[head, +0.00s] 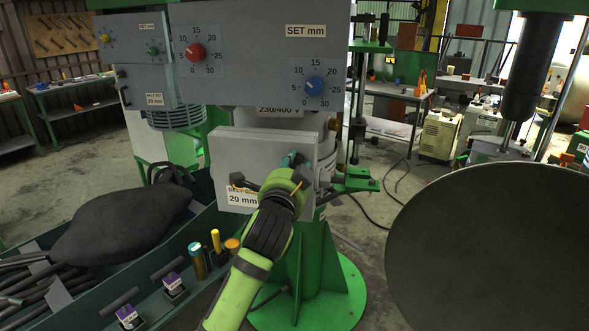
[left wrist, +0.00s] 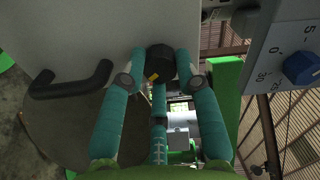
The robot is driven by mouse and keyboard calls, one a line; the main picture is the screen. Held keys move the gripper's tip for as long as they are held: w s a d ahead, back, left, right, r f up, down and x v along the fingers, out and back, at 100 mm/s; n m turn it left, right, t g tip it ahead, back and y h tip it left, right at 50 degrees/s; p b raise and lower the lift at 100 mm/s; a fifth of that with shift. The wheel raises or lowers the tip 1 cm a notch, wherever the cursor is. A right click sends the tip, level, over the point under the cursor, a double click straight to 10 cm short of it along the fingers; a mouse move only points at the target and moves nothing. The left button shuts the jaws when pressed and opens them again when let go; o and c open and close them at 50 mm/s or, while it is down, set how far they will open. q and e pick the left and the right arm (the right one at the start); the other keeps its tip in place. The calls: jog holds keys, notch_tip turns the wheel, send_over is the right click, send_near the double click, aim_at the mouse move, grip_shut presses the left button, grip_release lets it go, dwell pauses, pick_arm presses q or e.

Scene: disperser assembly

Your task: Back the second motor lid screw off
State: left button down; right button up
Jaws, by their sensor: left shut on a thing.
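The motor lid (head: 232,150) is a light grey plate on the front of the machine, with a "20 mm" label at its lower left. In the left wrist view the lid (left wrist: 90,30) fills the upper left, with its black handle (left wrist: 72,82). My left gripper (head: 297,160) is at the lid's right side, its teal fingers partly hidden by my wrist in the head view. In the left wrist view its fingers (left wrist: 161,66) are shut on a black knobbed screw (left wrist: 159,63) with a small yellow mark, at the lid's edge. My right gripper is out of view.
A grey control panel (head: 250,55) with red and blue dials hangs just above the lid. A large dark round vessel (head: 490,250) stands at the right.

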pick_arm(q)
jog(key=shift+r+n, duration=0.25)
jog(key=shift+n, duration=1.35)
jog(key=c, duration=0.9)
grip_release()
jog(key=shift+w+f, duration=0.1)
jog(key=shift+f, duration=0.1)
